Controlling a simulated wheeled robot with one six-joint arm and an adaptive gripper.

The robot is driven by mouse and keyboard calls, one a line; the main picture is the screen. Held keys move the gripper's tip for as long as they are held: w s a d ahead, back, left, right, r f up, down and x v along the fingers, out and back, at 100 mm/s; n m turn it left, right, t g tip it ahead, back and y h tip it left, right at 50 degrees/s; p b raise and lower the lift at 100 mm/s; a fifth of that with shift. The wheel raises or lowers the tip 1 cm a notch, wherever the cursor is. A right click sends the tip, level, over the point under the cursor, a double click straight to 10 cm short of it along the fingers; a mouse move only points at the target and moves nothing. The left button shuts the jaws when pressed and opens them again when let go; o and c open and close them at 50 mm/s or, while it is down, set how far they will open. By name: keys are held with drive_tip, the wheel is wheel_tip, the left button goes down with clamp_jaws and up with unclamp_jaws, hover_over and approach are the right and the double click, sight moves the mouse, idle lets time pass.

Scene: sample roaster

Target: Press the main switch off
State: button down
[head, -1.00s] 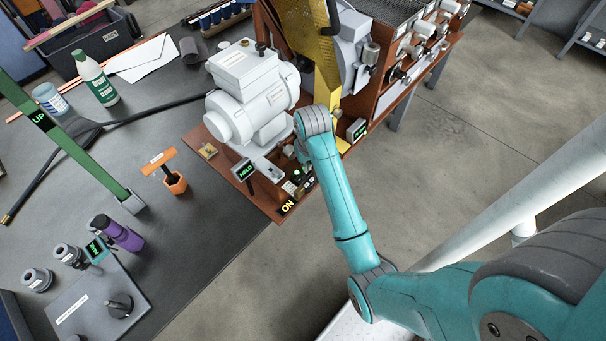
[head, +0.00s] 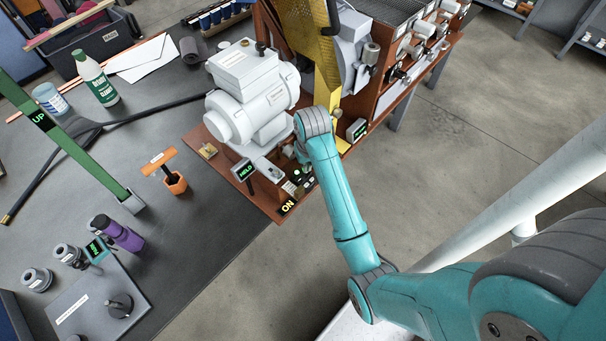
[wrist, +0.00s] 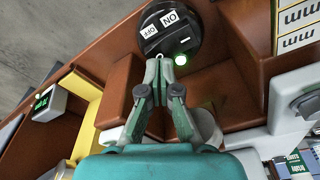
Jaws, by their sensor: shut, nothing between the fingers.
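The main switch (wrist: 185,40) is a round black unit with white ON and OFF labels at the top middle of the wrist view. In the head view, my gripper (head: 303,158) is over the control panel at the machine's front corner, partly hidden by my arm. A yellow ON sign (head: 288,206) shows at that corner.
A small display (head: 243,170) reading HELD stands left of the panel, beside the white motor housing (head: 245,95). A yellow guard (head: 318,60) rises behind. An orange T-handled tool (head: 172,178) and purple bottle (head: 120,234) stand on the grey bench. Floor at right is open.

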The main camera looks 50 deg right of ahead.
drive_tip(key=shift+f, duration=0.95)
idle(0.5)
idle(0.4)
